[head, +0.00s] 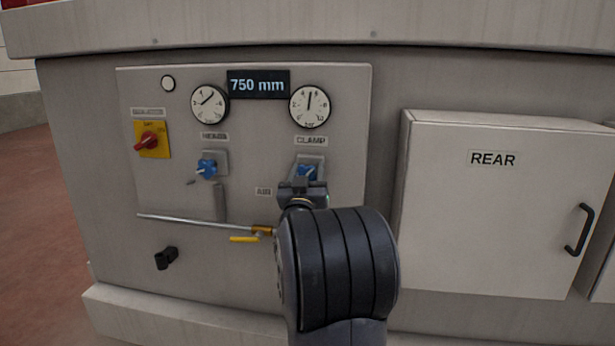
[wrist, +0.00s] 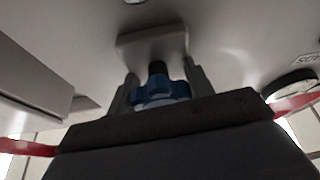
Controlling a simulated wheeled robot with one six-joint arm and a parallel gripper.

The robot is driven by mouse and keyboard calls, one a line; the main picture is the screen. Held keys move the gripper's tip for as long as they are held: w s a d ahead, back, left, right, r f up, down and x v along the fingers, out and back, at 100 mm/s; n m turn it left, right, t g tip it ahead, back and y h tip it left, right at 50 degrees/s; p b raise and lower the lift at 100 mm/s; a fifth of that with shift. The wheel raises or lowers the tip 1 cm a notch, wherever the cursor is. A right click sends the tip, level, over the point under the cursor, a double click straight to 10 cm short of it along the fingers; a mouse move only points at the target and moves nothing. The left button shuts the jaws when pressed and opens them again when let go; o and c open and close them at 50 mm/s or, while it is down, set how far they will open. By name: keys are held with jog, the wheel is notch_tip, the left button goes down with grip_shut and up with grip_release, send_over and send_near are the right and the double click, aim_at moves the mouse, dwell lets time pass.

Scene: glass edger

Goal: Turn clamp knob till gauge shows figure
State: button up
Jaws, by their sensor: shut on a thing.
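The blue clamp knob (head: 306,171) sits under the CLAMP label on the grey panel. My gripper (head: 302,185) is at it, with the jaws closed around the knob. In the wrist view the blue knob (wrist: 160,94) shows between my two fingers, on a dark stem below a grey block. The clamp gauge (head: 310,105) is a round white dial above the knob. Its needle points almost straight up, slightly right of the top. The dial's small figures are hard to read. My gripper hides the knob's lower part in the head view.
A second gauge (head: 208,104) and a second blue knob (head: 207,169) are to the left. A red switch (head: 149,141) on yellow is further left. The REAR cabinet door (head: 490,210) stands out at right.

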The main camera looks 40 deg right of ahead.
jog(key=m+b, duration=0.1)
jog(key=m+g+h+b, duration=0.1)
jog(key=m+b, duration=0.1)
jog(key=shift+f, duration=0.25)
jog(key=shift+r+m+g+h+b, duration=0.25)
jog(key=shift+m+g+h+b, duration=0.45)
jog(key=shift+m, duration=1)
jog(key=o, duration=1)
jog(key=b+v, duration=0.2)
jog(key=v, duration=0.8)
jog(key=shift+s+a, duration=0.25)
jog(key=shift+a, duration=0.1)
